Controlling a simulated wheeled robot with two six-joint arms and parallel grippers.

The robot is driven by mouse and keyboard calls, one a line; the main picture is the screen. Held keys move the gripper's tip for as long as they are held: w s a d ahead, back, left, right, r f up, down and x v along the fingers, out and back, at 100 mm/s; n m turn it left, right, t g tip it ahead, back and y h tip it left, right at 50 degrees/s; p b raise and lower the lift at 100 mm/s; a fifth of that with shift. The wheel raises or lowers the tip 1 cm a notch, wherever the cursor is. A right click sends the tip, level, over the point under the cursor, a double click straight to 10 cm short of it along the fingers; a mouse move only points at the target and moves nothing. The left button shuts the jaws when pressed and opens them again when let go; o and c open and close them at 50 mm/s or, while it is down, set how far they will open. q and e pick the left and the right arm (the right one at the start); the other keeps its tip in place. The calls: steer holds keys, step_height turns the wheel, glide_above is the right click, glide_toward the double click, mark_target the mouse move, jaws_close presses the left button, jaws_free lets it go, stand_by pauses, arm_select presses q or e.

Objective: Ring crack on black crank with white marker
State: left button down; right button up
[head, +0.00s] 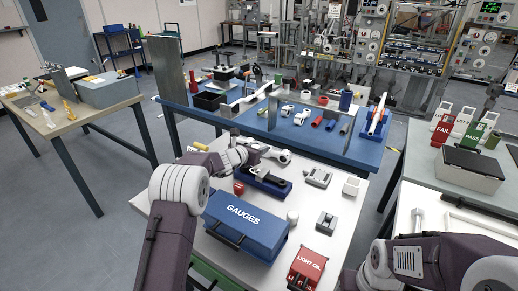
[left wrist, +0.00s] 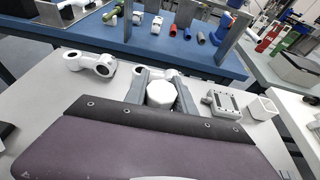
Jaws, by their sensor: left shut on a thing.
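The black crank (head: 272,182) lies on a dark blue holder on the white table in the head view. Its crack is too small to make out. My left gripper (head: 243,152) is above the table, just behind and left of the crank. In the left wrist view its two grey fingers (left wrist: 161,96) are shut on a white, blunt-ended thing (left wrist: 160,94) that looks like the white marker seen end-on. I cannot tell whether it touches the crank, which the wrist view does not clearly show. My right arm is at lower right; its gripper is not visible.
A blue GAUGES box (head: 246,224), a red LIGHT OIL can (head: 306,268), a white cylinder (head: 292,217), a grey block (head: 318,177) and a white cup (head: 352,186) crowd the table. A pale crank (left wrist: 90,64) lies behind. A blue table (head: 350,153) stands beyond.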

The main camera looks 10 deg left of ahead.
arm_select(q)
step_height(320, 180, up, 7)
steer(key=p, duration=0.4)
steer(key=shift+p, duration=0.4)
steer(key=shift+f, duration=0.1)
